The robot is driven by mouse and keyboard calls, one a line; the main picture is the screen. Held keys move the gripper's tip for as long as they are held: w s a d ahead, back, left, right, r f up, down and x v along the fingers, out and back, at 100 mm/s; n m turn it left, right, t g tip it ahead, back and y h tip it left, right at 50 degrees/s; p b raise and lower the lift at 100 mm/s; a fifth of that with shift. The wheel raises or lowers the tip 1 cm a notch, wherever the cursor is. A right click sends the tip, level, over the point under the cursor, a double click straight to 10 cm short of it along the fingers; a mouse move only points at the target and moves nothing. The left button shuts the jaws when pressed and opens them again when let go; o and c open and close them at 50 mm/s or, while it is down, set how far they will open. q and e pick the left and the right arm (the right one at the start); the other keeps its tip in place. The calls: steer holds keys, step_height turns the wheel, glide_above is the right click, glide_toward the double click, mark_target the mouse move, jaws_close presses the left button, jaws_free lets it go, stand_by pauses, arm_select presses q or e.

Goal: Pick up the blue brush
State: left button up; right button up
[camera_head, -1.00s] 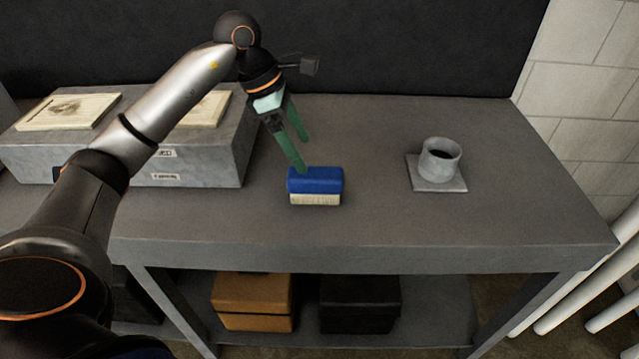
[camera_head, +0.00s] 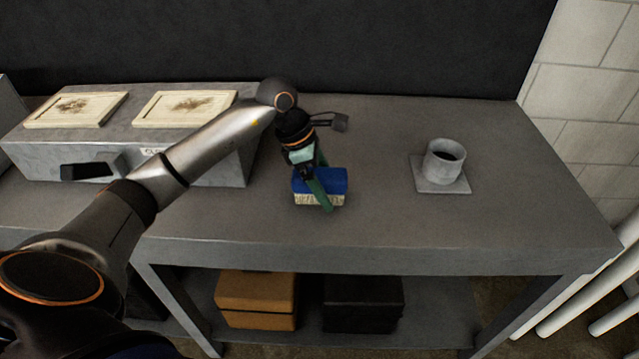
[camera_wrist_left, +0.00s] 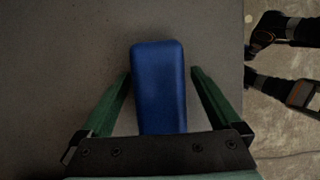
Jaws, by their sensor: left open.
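The blue brush (camera_head: 336,179) has a blue block top and pale bristles, and it rests on the grey workbench. My left gripper (camera_head: 324,190) is down at the brush, with one green finger crossing in front of its near side. In the left wrist view the brush (camera_wrist_left: 158,88) lies lengthwise between the two open fingers of the left gripper (camera_wrist_left: 160,78). A narrow gap shows on each side of it, and neither finger visibly touches it. My right gripper is not in view.
A grey cup (camera_head: 443,161) stands on a square coaster (camera_head: 426,187) to the right. A grey cabinet (camera_head: 215,172) bearing two framed pictures stands at the left. An orange box (camera_head: 257,300) and a black box (camera_head: 362,305) sit on the lower shelf. The bench between brush and coaster is clear.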

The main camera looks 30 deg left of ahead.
mark_target(328, 174)
arm_select(q)
steer(key=shift+f, duration=0.2)
stand_by(0.4)
jaws_close()
stand_by(0.8)
steer(key=shift+r, duration=0.1)
steer(key=shift+r, duration=0.4)
step_height(328, 174, up, 3)
steer(key=shift+d+r, duration=0.15)
steer(key=shift+r, duration=0.05)
steer(key=s+d+r, duration=0.9)
steer(key=s, duration=0.1)
steer(key=shift+d+b, duration=0.3)
steer(key=shift+b, duration=0.1)
